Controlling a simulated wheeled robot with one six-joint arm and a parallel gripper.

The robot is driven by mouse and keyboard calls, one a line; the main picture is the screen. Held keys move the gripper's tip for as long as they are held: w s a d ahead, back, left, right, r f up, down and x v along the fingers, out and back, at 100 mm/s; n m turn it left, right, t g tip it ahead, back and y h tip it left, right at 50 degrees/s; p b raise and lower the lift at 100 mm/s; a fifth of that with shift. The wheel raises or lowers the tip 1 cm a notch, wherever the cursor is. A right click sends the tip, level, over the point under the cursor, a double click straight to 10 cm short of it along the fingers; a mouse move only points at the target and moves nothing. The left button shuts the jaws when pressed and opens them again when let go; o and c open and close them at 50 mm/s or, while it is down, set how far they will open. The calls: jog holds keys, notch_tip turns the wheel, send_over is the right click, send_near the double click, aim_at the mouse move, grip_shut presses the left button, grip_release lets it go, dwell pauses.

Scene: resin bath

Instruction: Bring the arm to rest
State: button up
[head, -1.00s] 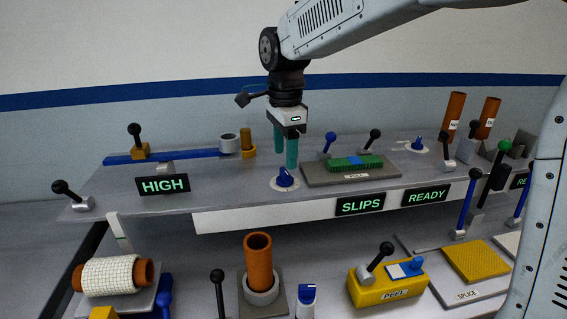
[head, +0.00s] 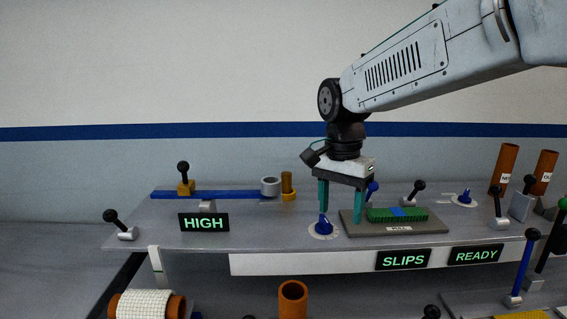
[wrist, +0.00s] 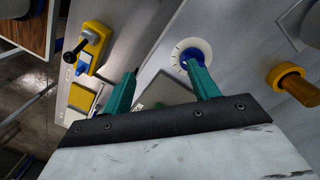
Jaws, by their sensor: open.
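My gripper (head: 343,205) has two green fingers and points down over the upper shelf. It is open, with a clear gap between its fingers and nothing held. In the head view its left finger is just above or in front of the blue dial knob (head: 323,225); I cannot tell if they touch. The right finger is in front of the left end of the grey PULL plate (head: 430,228). In the wrist view the gripper (wrist: 160,80) shows spread fingers, one overlapping the dial knob (wrist: 190,58).
A green block (head: 385,215) lies on the plate beside the gripper. Lever knobs and orange tubes (head: 293,297) stand around.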

jog(key=s+d+f+n+t, duration=0.1)
jog(key=s+d+n, duration=0.3)
jog(key=s+d, duration=0.3)
jog(key=s+d+f+n+t, duration=0.1)
jog(key=s+d+n, duration=0.3)
jog(key=s, duration=1.4)
jog(key=d, duration=0.3)
jog(key=shift+s+f, duration=0.15)
jog(key=shift+f, duration=0.15)
dwell(1.5)
